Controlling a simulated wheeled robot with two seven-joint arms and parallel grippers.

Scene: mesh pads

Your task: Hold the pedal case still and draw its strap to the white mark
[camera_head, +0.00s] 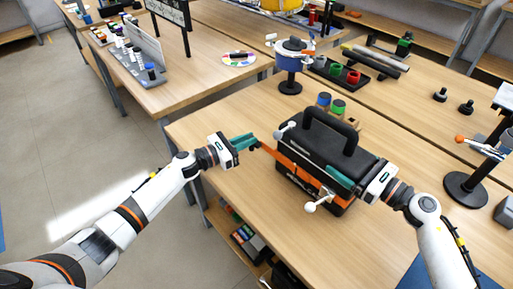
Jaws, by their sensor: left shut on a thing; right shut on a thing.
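The pedal case (303,153) is a black box with an upright black handle (333,117) and orange trim, standing on the wooden table. An orange strap (271,153) runs from its front side out to the left. My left gripper (256,144) has teal fingers and is shut on the strap's free end, left of the case. My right gripper (331,174) is shut on the case at its right front top edge; its exact grip is partly hidden. A white knob with a lever (313,207) sticks out at the front. I cannot clearly make out a white mark on the strap.
Several small jars (338,107) stand just behind the case. A stand with a round black base (466,187) is at the right. Table is clear left of the case.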

